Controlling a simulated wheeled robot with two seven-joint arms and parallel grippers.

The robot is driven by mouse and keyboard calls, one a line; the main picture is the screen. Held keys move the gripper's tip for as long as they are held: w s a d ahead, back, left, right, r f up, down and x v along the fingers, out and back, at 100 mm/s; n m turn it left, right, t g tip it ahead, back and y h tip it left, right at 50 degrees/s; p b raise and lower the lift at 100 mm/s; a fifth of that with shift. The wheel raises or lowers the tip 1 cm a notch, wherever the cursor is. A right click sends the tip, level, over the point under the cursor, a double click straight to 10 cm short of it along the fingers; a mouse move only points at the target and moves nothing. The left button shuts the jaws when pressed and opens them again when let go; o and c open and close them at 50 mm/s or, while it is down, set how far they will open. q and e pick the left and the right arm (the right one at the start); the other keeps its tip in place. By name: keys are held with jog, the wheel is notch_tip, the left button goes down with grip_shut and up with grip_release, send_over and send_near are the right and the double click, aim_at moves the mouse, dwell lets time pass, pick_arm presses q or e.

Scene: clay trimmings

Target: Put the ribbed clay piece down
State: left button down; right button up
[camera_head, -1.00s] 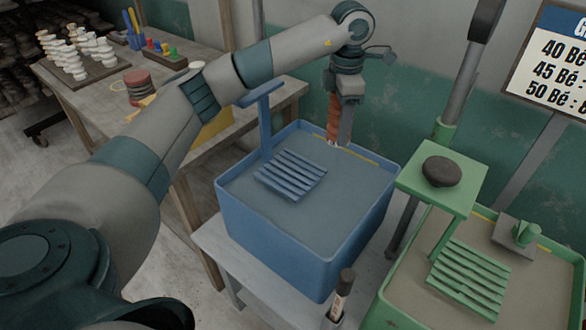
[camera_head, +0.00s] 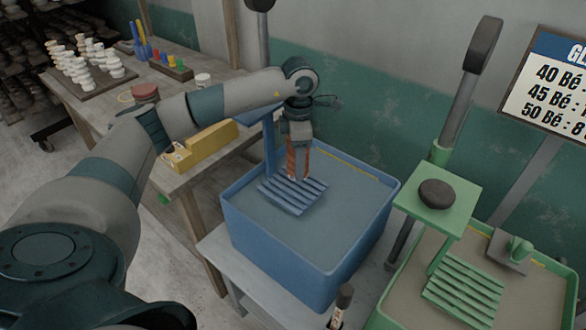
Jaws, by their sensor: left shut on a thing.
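The ribbed clay piece (camera_head: 291,160) is reddish orange and mostly hidden by the fingers that hold it. My left gripper (camera_head: 298,172) points down and is shut on it. Gripper and piece are over the blue slatted rack (camera_head: 283,201) in the blue tub (camera_head: 300,262), at the rack's far edge. I cannot tell whether the piece touches the slats. My right gripper is not in view.
A green tub (camera_head: 395,312) with a green slatted rack (camera_head: 465,288) stands at right. A dark lump (camera_head: 437,194) sits on a green platform (camera_head: 455,219) above it. A blue post rises behind the blue rack. A marker (camera_head: 340,305) stands at the blue tub's front.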

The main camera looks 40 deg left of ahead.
aim_at(293, 175)
pick_arm(q)
jog(key=shift+s+a+f, duration=0.35)
jog(key=shift+a, duration=0.15)
jog(key=shift+f+p, duration=1.05)
jog(key=shift+f, duration=0.9)
jog(key=shift+f, duration=0.15)
jog(key=c, duration=0.9)
grip_release()
